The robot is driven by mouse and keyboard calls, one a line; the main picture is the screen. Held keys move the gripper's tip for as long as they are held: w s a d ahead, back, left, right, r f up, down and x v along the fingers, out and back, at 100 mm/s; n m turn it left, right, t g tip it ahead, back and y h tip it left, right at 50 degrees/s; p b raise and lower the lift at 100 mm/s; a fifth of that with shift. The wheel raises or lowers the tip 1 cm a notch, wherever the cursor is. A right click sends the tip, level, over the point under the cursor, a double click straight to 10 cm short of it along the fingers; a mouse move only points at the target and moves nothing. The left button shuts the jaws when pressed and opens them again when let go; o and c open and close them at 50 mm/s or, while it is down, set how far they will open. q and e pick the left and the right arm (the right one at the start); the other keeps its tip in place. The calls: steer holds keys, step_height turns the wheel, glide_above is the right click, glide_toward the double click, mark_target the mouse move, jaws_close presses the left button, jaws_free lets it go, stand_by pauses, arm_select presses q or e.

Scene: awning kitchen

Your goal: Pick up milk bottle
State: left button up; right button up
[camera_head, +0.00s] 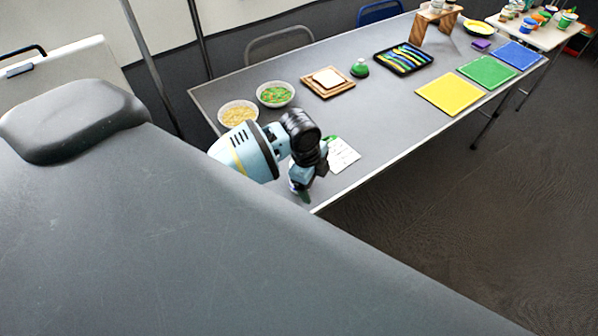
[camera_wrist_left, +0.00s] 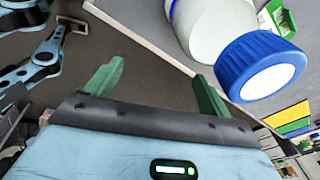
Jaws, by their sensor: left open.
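The milk bottle (camera_wrist_left: 214,28) is white with a blue cap (camera_wrist_left: 257,66). In the left wrist view it lies across the upper right, close to the camera, with its cap toward the lower right. My left gripper (camera_wrist_left: 155,85) is open, with its two green fingers apart and nothing between them. The bottle is beyond and beside the right-hand finger; I cannot tell whether they touch. In the head view my left gripper (camera_head: 302,190) is at the near edge of the grey table, and the arm largely hides the bottle there.
Open floor is at the right.

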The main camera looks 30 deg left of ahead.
arm_select(q)
steer(key=w+a+r+m, duration=0.1)
steer(key=a+r, duration=0.1)
steer(key=r, duration=0.1)
steer(key=w+a+r+m+g+y, duration=0.1)
steer(key=a+r, duration=0.1)
steer(key=r, duration=0.1)
steer(key=a+r+m, duration=0.1)
steer(key=a+r, duration=0.1)
steer(key=r, duration=0.2)
steer(key=shift+w+g+y, duration=0.3)
steer(key=shift+w+y, duration=0.1)
steer(key=shift+a+f, duration=0.15)
steer(key=shift+f, duration=3.75)
steer(key=shift+w+r, duration=0.1)
jaws_close()
